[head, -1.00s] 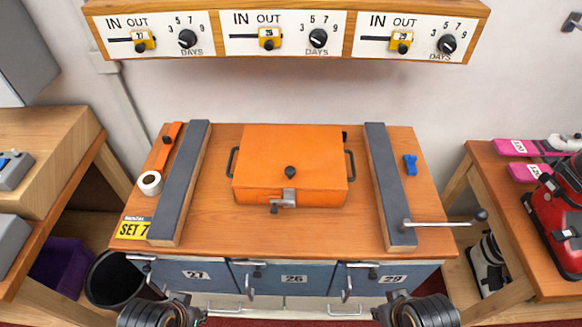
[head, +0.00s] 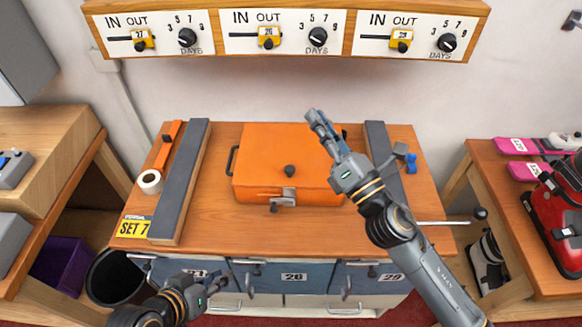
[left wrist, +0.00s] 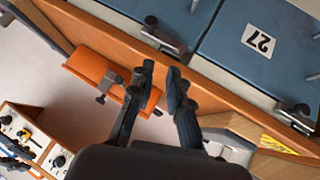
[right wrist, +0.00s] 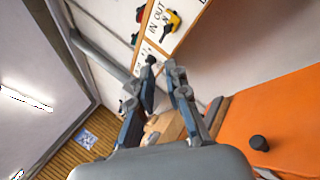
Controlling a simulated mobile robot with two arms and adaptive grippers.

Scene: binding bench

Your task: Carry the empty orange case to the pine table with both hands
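The orange case (head: 275,160) lies flat on the wooden bench with its lid shut, so its inside is hidden. It has a dark lid knob, a front latch and a dark left handle (head: 231,160); my right arm hides its right handle. My right gripper (head: 318,122) is open and empty above the case's right side; the lid (right wrist: 280,115) shows beside its fingers in the right wrist view. My left gripper (head: 222,283) is open and empty in front of the drawers, low and apart from the case. I cannot tell which side table is the pine table.
Dark rails flank the case, left (head: 180,180) and right (head: 383,150). A tape roll (head: 149,182) and a SET 7 label (head: 134,228) are at the left. A lever (head: 450,222) sticks out at the right. A dial shelf (head: 285,50) hangs above. Side tables stand left (head: 85,150) and right (head: 480,170).

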